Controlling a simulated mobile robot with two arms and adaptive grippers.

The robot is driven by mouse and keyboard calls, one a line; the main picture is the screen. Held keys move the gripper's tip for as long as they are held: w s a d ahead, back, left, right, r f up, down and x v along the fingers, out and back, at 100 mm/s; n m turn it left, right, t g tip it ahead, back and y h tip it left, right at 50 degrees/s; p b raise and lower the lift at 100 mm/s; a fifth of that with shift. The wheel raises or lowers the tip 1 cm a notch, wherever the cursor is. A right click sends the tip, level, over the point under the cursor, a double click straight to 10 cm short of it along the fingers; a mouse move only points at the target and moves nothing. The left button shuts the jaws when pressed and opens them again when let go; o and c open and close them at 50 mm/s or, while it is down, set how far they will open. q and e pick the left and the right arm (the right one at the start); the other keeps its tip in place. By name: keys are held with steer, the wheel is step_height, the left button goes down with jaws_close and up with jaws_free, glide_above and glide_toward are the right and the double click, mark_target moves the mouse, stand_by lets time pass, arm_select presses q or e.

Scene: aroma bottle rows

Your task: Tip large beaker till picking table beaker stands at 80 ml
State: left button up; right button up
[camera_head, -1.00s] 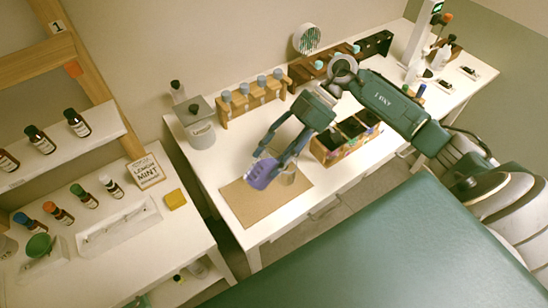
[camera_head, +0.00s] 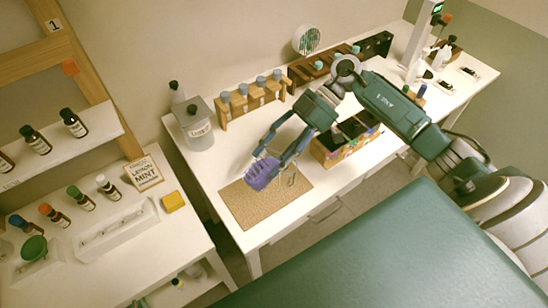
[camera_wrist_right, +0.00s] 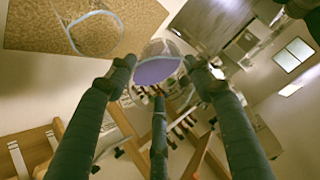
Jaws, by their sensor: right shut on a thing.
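My right gripper (camera_head: 275,158) is shut on the large beaker (camera_head: 261,175), a clear vessel with purple liquid, held tilted above the brown mat (camera_head: 248,208). The wrist view shows the beaker (camera_wrist_right: 158,68) between the fingertips, purple liquid in it. A smaller clear beaker (camera_head: 289,178) stands on the mat just right of the held one. In the wrist view its pale blue rim (camera_wrist_right: 96,14) shows against the mat. The liquid level in it and any stream between the two cannot be made out. My left gripper is not in view.
A wooden rack with blue-topped vials (camera_head: 254,98) and a grey lidded jar (camera_head: 198,128) stand behind the mat. A box with dark compartments (camera_head: 343,146) stands to its right. A separate shelf unit with bottles and a yellow sponge (camera_head: 173,202) is at left.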

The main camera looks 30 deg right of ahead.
steer(key=shift+d+r+y+b, duration=0.1)
steer(key=shift+y+b, duration=0.3)
steer(key=shift+b, duration=0.2)
steer(key=shift+r, duration=0.1)
steer(key=shift+r+p, duration=0.1)
steer(key=shift+p, duration=0.5)
steer(key=shift+f+h, duration=0.2)
steer(key=shift+h, duration=0.1)
steer(key=shift+r+y+p, duration=0.15)
steer(key=shift+y+p, duration=0.3)
steer(key=shift+y, duration=0.05)
stand_by(1.2)
steer(key=shift+d+y, duration=0.15)
steer(key=shift+y, duration=0.45)
stand_by(1.4)
steer(key=shift+d+f+y+b, duration=0.1)
steer(key=shift+f+y+b, duration=0.15)
steer(key=shift+y+b, duration=0.15)
stand_by(1.6)
stand_by(0.7)
